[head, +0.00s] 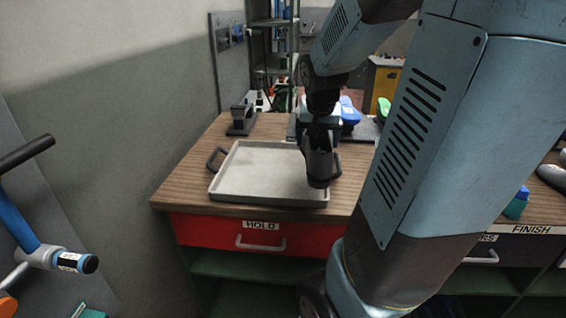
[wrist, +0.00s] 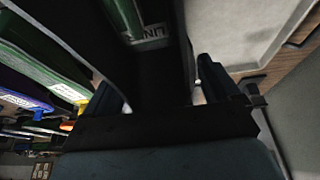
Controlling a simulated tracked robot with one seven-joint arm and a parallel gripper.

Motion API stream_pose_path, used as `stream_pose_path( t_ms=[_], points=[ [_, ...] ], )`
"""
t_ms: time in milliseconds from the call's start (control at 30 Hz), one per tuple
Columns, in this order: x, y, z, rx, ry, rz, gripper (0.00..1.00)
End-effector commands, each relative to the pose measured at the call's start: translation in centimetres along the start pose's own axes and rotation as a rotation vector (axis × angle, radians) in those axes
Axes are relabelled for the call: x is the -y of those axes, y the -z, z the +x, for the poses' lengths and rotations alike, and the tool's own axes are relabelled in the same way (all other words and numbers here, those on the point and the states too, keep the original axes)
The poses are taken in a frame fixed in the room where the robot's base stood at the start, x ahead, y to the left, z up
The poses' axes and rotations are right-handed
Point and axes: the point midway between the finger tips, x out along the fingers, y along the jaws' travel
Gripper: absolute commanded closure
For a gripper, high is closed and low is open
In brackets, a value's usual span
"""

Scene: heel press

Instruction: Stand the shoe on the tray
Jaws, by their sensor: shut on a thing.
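The grey tray (head: 262,172) lies flat on the wooden bench, with dark handles at its left and right ends. My gripper (head: 320,136) is above the tray's right part, shut on a dark shoe (head: 320,168). The shoe hangs below the jaws, its long side roughly upright, its lower end over the tray's right side. I cannot tell whether it touches the tray. In the wrist view the shoe (wrist: 150,75) is a large dark shape between the fingers, cut off by the top edge. Part of the tray (wrist: 232,28) shows at upper right there.
A dark stand (head: 241,120) is on the bench behind the tray at left. Blue (head: 348,113) and green (head: 383,106) items are behind my gripper. A red drawer front marked HOLD (head: 225,236) is below the tray. My arm hides much of the bench's right side.

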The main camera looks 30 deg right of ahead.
Motion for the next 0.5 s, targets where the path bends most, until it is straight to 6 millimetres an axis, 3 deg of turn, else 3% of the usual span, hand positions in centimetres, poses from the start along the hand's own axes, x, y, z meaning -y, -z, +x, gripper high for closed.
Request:
stream_pose_path(
  t_ms=[500],
  points=[
    [3.6, 4.5, 5.3, 0.001, -0.003, 0.001, 0.69]
  ],
)
